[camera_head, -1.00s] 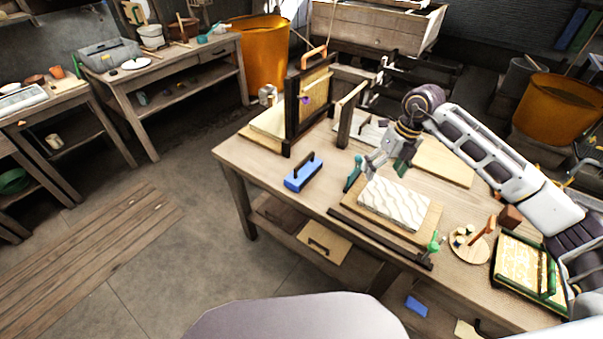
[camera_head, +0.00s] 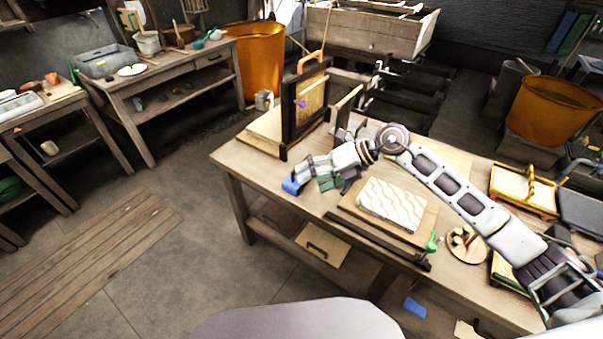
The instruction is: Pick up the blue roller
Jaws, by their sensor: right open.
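The blue roller (camera_head: 290,187) lies on the wooden table (camera_head: 232,158) near its left edge. Only its blue left end shows; its dark handle and the rest are hidden behind my right gripper (camera_head: 312,178). My right gripper is open, reaches in from the right, and its fingers are over or beside the roller. I cannot tell whether they touch it. My left gripper is not in view.
An upright dark frame with a panel (camera_head: 304,102) stands just behind the roller. A white wavy slab (camera_head: 391,204) on a board lies to the right. A dark bar (camera_head: 378,240) runs along the front. The table's left corner is clear.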

